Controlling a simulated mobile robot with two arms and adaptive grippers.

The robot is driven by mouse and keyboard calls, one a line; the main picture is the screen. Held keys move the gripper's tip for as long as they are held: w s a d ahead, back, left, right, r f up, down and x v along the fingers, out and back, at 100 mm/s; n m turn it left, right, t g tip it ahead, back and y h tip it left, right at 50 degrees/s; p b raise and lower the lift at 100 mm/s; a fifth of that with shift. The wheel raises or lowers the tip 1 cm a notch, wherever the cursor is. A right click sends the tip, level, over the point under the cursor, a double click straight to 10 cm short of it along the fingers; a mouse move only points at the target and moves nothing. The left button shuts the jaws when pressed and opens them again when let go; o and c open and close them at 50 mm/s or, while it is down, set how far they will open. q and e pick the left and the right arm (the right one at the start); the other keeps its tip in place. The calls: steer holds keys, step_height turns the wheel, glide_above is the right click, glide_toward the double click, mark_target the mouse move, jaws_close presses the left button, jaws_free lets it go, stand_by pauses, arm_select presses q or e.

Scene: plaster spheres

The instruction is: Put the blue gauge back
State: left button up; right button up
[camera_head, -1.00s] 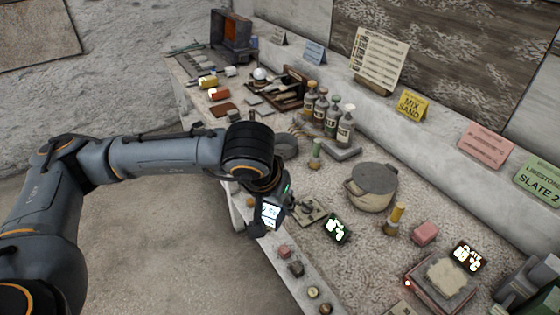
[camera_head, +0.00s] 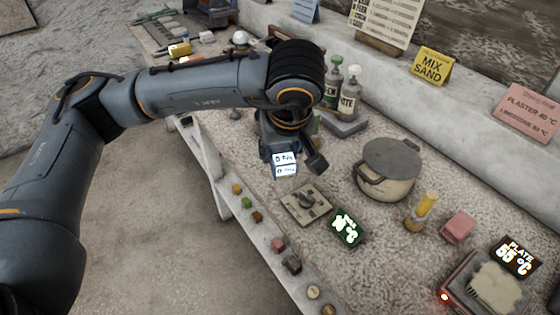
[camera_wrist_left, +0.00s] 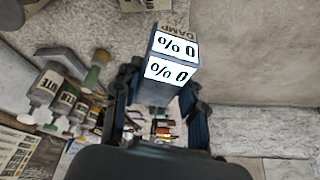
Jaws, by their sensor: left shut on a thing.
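The blue gauge (camera_head: 285,166) is a small blue-grey block with two white displays that read 0 %. In the left wrist view the gauge (camera_wrist_left: 152,91) shows both displays and the word DAMP at its end. My left gripper (camera_head: 292,158) is shut on it, one dark finger on each side. It holds the gauge over the bench, in front of the bottles and behind a small plate with a dark knob (camera_head: 306,203). Whether the gauge clears the bench surface is hard to tell. My right gripper is not in view.
A lidded pot (camera_head: 387,172), a green-lit display (camera_head: 347,228), a yellow-topped tool (camera_head: 421,210) and a pink block (camera_head: 458,227) stand to the right. A hot plate (camera_head: 470,290) is at lower right. Bottles (camera_head: 349,95) stand behind the gripper. Small samples (camera_head: 291,263) line the front edge.

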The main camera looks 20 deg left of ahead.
arm_select(q)
steer(key=w+a+f, duration=0.1)
steer(key=w+f, duration=0.1)
steer(key=w, duration=0.1)
steer(key=w+a+f+p, duration=0.1)
steer(key=w+f, duration=0.1)
steer(key=w, duration=0.1)
steer(key=w+a+f+p, duration=0.1)
steer(key=w+f, duration=0.2)
steer(key=shift+w, duration=0.2)
steer(key=shift+w+a+f, duration=0.1)
steer(key=shift+w+f, duration=0.15)
steer(key=shift+f, duration=0.1)
steer(key=shift+w+f, duration=0.2)
steer(key=shift+f, duration=0.1)
step_height(320, 180, down, 3)
steer(key=shift+w+a+f+p, duration=0.1)
steer(key=shift+w+p, duration=0.05)
steer(key=shift+p, duration=0.5)
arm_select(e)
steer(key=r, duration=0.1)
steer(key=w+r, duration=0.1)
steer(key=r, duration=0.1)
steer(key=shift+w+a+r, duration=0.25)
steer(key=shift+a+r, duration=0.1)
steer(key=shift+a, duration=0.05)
